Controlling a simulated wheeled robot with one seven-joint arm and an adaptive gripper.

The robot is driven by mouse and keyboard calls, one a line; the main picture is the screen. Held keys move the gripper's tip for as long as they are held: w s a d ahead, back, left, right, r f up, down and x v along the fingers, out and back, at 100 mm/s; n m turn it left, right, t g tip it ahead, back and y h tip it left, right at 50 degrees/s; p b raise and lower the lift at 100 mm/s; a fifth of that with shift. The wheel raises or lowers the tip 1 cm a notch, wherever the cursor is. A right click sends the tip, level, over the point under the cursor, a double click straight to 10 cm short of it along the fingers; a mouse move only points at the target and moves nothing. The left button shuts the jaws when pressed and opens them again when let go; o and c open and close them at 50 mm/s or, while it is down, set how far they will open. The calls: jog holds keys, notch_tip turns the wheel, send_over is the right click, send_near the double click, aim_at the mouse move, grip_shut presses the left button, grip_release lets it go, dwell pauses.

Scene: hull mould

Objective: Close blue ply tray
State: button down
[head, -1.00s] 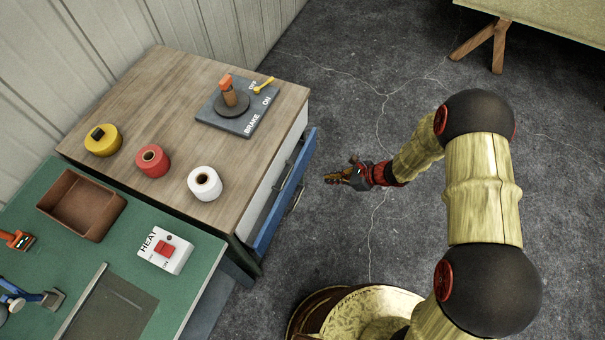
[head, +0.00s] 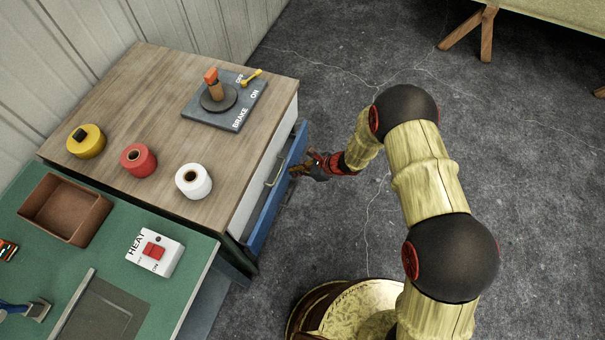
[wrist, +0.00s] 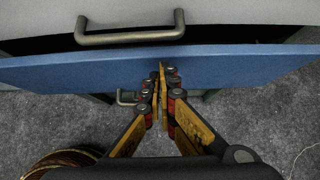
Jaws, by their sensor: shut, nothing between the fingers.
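The blue ply tray (head: 268,222) is the blue-fronted drawer in the side of the wood-topped cabinet. Its front stands a little out from the white drawer front (head: 251,196) above it, leaving a narrow dark gap. In the wrist view the blue front (wrist: 230,66) crosses the picture as a broad band. My gripper (head: 295,168) is at the outer side of the blue front, towards its far end. Its shut, empty fingers (wrist: 162,68) overlap the blue front in the wrist view; I cannot tell whether they touch it. The tray's inside is hidden.
A metal handle (wrist: 130,37) juts from the white front. The cabinet top (head: 140,90) holds a brake lever (head: 215,90) and yellow, red and white rolls. A green bench (head: 110,245) adjoins it, with a brown bin and heat switch.

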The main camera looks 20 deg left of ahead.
jog(key=shift+a, duration=0.1)
jog(key=shift+w+a+b, duration=0.1)
jog(key=shift+a+b, duration=0.35)
jog(key=shift+a, duration=0.9)
jog(key=shift+d, duration=0.1)
